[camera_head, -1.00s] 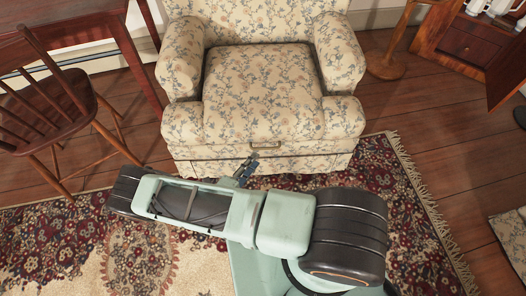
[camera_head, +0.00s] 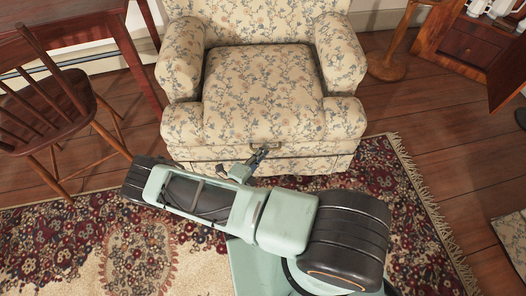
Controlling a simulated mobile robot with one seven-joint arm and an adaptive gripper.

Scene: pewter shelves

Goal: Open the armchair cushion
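The armchair (camera_head: 182,66) is covered in cream floral fabric and faces me at the top centre. Its seat cushion (camera_head: 263,92) lies flat between the arms, with a dark gap along its left and back edges. A small dark handle shows at the chair's front, just below the cushion. My gripper (camera_head: 262,152) is small in view and reaches to this handle at the front of the chair. Its fingers overlap the handle, so I cannot tell whether they are open or shut, or touching it. My arm hides part of the rug below.
A wooden chair (camera_head: 45,95) and a dark red table (camera_head: 130,50) stand at the left. A patterned rug (camera_head: 395,190) covers the floor before the armchair. A wooden stand (camera_head: 386,66) and an open cabinet (camera_head: 468,45) are at the upper right.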

